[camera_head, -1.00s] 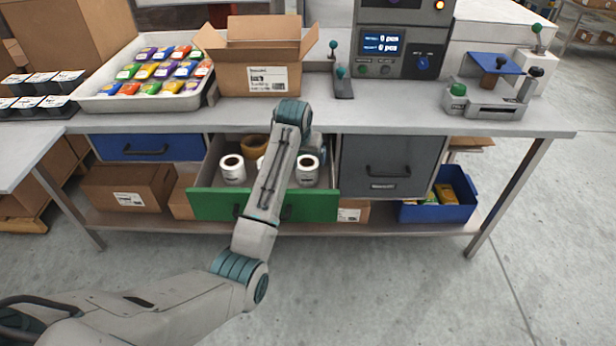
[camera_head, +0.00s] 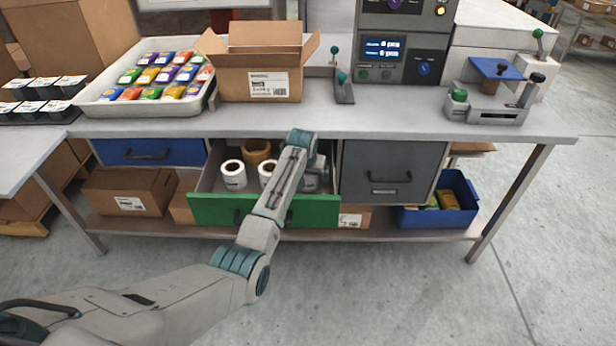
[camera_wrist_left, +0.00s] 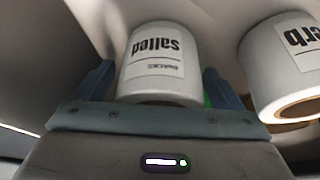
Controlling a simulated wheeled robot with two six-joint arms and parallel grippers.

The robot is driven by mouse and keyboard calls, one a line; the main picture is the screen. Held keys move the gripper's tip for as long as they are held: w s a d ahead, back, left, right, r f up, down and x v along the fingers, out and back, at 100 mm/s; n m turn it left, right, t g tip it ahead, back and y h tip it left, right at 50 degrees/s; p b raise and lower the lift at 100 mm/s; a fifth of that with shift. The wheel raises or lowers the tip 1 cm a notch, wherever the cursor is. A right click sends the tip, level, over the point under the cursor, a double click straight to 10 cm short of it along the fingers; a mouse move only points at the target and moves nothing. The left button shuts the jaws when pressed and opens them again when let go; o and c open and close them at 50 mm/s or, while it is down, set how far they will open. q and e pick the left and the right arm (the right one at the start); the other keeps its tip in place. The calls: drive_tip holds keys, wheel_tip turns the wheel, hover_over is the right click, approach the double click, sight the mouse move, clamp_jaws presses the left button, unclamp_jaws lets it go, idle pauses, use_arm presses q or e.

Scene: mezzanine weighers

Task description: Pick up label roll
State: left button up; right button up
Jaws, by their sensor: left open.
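White label rolls stand in the open green-fronted drawer (camera_head: 300,211). In the head view one is at left (camera_head: 233,175), one in the middle (camera_head: 267,170), and one at right (camera_head: 310,182), mostly hidden by my left arm. In the left wrist view my left gripper (camera_wrist_left: 157,84) is open, with blue fingers on either side of a white roll labelled "salted" (camera_wrist_left: 160,62). I cannot tell whether the fingers touch it. Another roll, its label partly cut off (camera_wrist_left: 285,70), is to the right, outside the fingers. My left fingers are hidden in the head view.
A brown tape roll (camera_head: 257,150) lies farther back in the drawer. The worktop (camera_head: 400,122) overhangs it, and a grey closed drawer (camera_head: 390,173) is to the right. An open carton (camera_head: 232,84) and a tray of packets (camera_head: 100,109) stand above.

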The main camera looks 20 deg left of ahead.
use_arm(q)
drive_tip(key=c, duration=1.1)
